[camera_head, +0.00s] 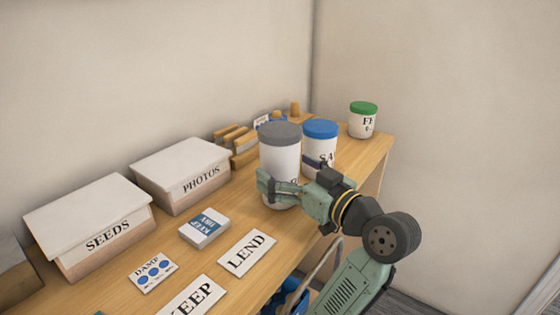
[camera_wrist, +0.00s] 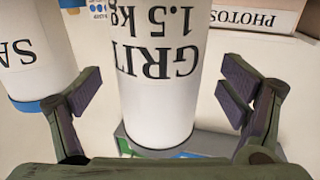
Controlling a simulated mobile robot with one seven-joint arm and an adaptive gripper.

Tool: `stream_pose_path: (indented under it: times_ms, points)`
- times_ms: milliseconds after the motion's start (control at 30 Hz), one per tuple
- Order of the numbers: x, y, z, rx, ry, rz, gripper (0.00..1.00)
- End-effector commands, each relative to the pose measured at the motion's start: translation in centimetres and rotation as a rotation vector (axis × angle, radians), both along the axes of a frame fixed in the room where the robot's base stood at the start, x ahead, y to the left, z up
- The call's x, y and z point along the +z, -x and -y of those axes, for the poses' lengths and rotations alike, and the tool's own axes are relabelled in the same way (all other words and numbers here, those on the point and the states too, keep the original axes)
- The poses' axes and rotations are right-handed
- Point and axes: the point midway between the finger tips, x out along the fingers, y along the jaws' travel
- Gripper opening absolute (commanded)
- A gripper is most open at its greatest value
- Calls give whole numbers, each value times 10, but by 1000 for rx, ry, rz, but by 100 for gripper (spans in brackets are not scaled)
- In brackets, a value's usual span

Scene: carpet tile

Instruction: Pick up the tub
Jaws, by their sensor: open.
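A white tub with a grey lid (camera_head: 280,135) stands on the wooden surface, the tallest of three tubs. In the wrist view this tub (camera_wrist: 162,100) fills the middle, upside down, and reads "GRIT 1.5 kg". My gripper (camera_head: 288,174) is at the tub's near side, low on its body. In the wrist view my gripper (camera_wrist: 163,90) is open, one finger on each side of the tub, with visible gaps. A white tub with a blue lid (camera_head: 320,131) stands close to its right and also shows in the wrist view (camera_wrist: 30,55). A green-lidded tub (camera_head: 363,112) stands farther right.
A box marked PHOTOS (camera_head: 182,172) and a box marked SEEDS (camera_head: 90,222) stand along the wall. A card stack (camera_head: 204,228) and a LEND card (camera_head: 247,253) lie in front. Small wooden items (camera_head: 236,140) sit behind the grey-lidded tub. The surface ends at the right.

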Motion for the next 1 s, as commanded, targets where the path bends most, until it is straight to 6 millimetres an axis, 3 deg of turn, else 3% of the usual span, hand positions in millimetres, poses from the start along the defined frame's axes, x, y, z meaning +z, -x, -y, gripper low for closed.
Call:
stream_pose_path:
  times_ms: [167, 433, 1000]
  points:
    - [1, -16, -13, 1, -1, -2, 90]
    - [0, -18, -14, -1, -1, -1, 90]
    - [0, -18, -14, -1, -1, -1, 52]
